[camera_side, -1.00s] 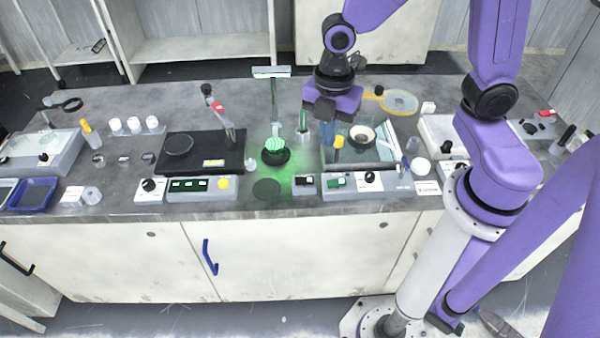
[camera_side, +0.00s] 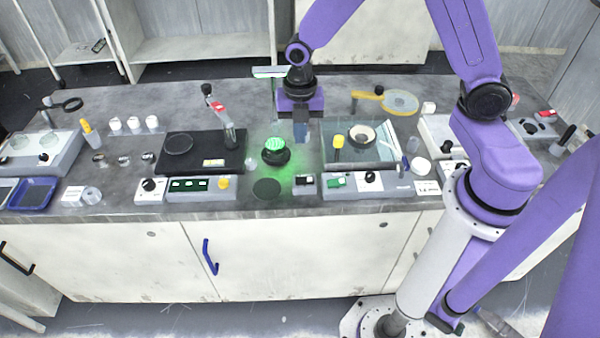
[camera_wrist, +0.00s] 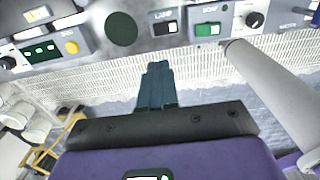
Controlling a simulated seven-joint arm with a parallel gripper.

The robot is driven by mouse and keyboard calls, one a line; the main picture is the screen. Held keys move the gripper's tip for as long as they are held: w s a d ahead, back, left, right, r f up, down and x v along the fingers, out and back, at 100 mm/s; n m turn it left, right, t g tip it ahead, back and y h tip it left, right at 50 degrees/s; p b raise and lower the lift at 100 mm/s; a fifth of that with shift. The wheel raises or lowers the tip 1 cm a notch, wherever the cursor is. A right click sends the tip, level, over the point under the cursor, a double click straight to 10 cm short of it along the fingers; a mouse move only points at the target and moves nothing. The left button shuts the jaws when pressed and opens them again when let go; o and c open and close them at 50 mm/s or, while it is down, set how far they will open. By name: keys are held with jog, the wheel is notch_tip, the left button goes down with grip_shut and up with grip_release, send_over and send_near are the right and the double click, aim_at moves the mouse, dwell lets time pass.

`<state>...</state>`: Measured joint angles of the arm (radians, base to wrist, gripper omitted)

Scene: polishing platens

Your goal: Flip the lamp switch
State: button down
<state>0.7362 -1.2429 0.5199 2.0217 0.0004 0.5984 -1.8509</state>
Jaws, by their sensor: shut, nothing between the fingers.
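The lamp switch (camera_side: 304,181) is a small box with a black and white rocker at the front of the bench. In the wrist view the switch (camera_wrist: 165,27) lies under the label LAMP, just beyond my fingertips. My gripper (camera_side: 301,139) is shut and empty, pointing down above the bench, behind and above the switch and apart from it. Its closed fingers also show in the wrist view (camera_wrist: 157,66). The lamp's flat head (camera_side: 270,72) stands behind, partly hidden by my gripper. Green light falls on a round striped piece (camera_side: 275,150) and the bench around it.
Right of the switch is a panel with a green BOWL switch (camera_wrist: 207,29) and a knob (camera_wrist: 254,19). A dark disc (camera_side: 267,189) lies to the left. A clear tray (camera_side: 387,152) stands right of my gripper, with a yellow-topped tool (camera_side: 338,142) near its left side.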

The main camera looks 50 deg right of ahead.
aim_at(301, 181)
jog(key=shift+f, duration=0.15)
notch_tip(301, 181, down, 13)
jog(key=shift+f, duration=0.35)
dwell(0.3)
jog(key=shift+f, duration=0.2)
jog(key=shift+s, duration=0.1)
dwell(0.5)
jog(key=shift+s+d+r, duration=0.25)
jog(key=shift+s+d, duration=0.2)
jog(key=shift+d, duration=0.05)
jog(key=shift+r, duration=0.1)
notch_tip(301, 181, up, 14)
jog(key=w+a, duration=0.2)
jog(key=shift+f, duration=0.25)
